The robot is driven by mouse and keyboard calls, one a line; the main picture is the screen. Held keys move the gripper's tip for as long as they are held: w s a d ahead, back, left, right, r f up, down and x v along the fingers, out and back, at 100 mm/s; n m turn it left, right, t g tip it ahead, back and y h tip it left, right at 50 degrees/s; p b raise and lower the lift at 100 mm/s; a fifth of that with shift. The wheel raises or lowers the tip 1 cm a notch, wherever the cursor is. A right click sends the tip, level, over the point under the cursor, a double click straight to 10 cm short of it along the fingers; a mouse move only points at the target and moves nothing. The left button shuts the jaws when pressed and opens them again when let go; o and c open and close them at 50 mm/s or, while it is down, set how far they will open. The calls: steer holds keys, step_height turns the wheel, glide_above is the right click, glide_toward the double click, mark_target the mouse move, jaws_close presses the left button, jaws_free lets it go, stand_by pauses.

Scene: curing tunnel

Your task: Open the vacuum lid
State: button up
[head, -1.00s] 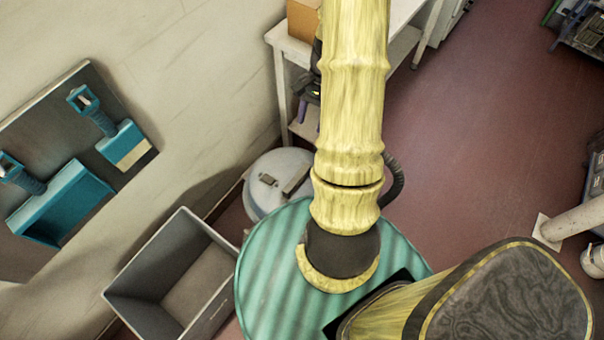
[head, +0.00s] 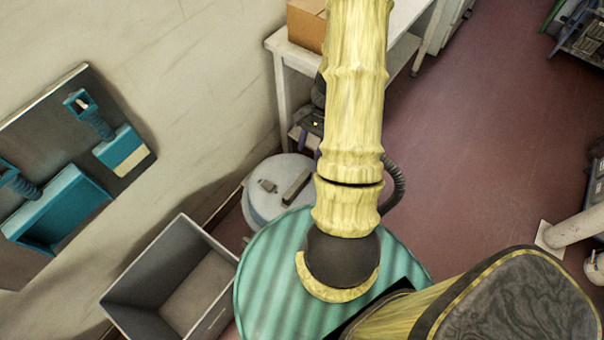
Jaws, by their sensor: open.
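The vacuum's round grey lid (head: 262,206) shows at centre left in the head view, with a raised bar handle (head: 297,187) and a small latch-like piece (head: 268,186) on top. It looks closed. My own arm hides its right side, and my teal base covers its near edge. My gripper (head: 305,134) is partly visible as a dark shape with purplish fingers, mostly behind my arm. It is open and appears empty, above and beyond the lid in the picture. Its fingertips are hard to make out, and I see no contact with the lid.
An empty grey bin (head: 165,283) stands left of my base. A white table (head: 288,62) with a cardboard box (head: 307,24) is behind. A wall board (head: 55,130) holds teal dustpans. A black ribbed hose (head: 396,183) curves right of my arm.

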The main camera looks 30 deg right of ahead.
mark_target(300, 180)
steer(key=x, duration=1.1)
steer(key=shift+b, duration=0.4)
steer(key=shift+c, duration=0.4)
steer(key=shift+r, duration=0.1)
jaws_close()
